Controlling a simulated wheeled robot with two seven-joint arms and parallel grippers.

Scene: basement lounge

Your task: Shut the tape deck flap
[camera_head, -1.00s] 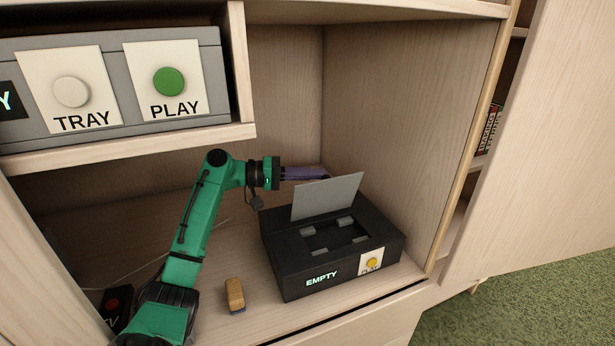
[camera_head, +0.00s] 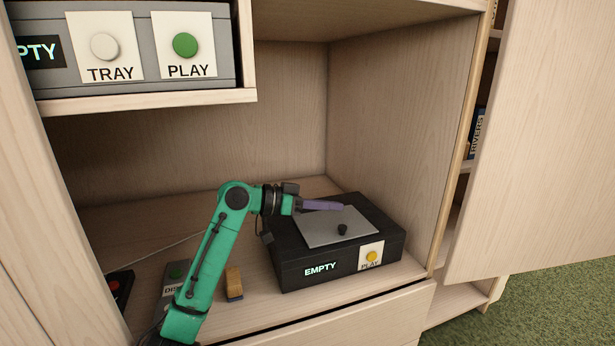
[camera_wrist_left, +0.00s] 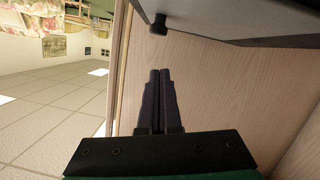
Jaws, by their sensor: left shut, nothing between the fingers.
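The tape deck (camera_head: 300,270) is a black box on the lower shelf, with a lit EMPTY sign and a yellow PLAY button (camera_head: 371,256). Its grey flap (camera_head: 325,236) lies down over the top opening, looking flat, its black knob (camera_head: 342,229) upward; I cannot tell whether a small gap remains. My left gripper (camera_head: 340,206) is shut and empty, its purple fingers over the flap's far part; contact is unclear. In the left wrist view the shut fingers (camera_wrist_left: 160,72) point toward the flap (camera_wrist_left: 215,12) and its knob (camera_wrist_left: 159,24). My right gripper is not in view.
A wooden block-like item (camera_head: 234,281) stands left of the deck, beside a grey device with a green button (camera_head: 176,273). A black box with a red button (camera_head: 117,290) is further left. The side wall (camera_head: 395,140) is close right of the deck. A grey player (camera_head: 130,90) sits above.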

